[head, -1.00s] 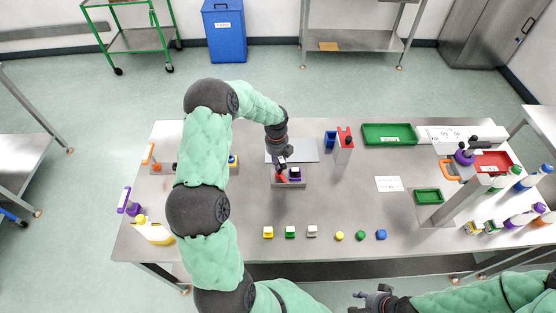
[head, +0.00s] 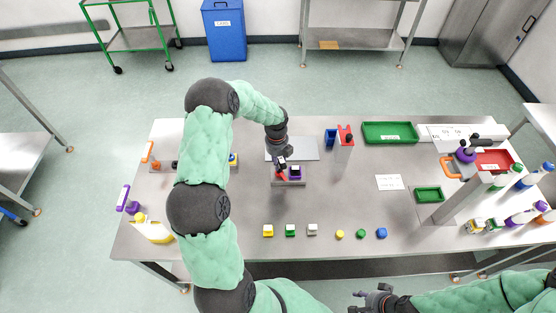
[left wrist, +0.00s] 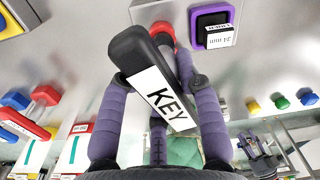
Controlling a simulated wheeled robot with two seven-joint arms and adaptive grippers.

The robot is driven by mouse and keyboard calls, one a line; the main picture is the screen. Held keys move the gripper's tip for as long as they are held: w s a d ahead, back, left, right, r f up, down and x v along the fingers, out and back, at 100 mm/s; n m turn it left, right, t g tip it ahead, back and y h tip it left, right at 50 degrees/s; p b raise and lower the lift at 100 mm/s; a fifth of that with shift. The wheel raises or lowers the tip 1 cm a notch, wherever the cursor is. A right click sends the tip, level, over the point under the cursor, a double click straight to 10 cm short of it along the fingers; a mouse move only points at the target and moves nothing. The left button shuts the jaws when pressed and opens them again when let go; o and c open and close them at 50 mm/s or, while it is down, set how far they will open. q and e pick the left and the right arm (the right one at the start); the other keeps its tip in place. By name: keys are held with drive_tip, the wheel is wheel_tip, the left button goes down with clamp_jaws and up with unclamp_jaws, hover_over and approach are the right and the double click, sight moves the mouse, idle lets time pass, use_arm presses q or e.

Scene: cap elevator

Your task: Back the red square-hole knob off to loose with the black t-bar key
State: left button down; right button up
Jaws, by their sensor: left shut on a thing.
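My left gripper (head: 281,164) is at the fixture in the middle of the table, and its purple fingers (left wrist: 160,110) are closed on the black t-bar key (left wrist: 140,55) with a white "KEY" label. The red square-hole knob (left wrist: 160,28) shows just beyond the key in the left wrist view; in the head view it shows (head: 281,175) below the gripper. The key's lower end is hidden, so I cannot tell how deep it sits in the knob's hole. My right gripper (head: 374,299) is at the bottom edge of the head view, away from the table; its fingers are unclear.
A purple square piece (head: 296,172) sits right beside the red knob on the fixture. Several small coloured knobs (head: 339,236) line the front. The tabletop between is mostly clear.

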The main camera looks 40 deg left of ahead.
use_arm(q)
drive_tip(key=shift+f, duration=0.25)
drive_tip(key=shift+s, duration=0.1)
idle(0.4)
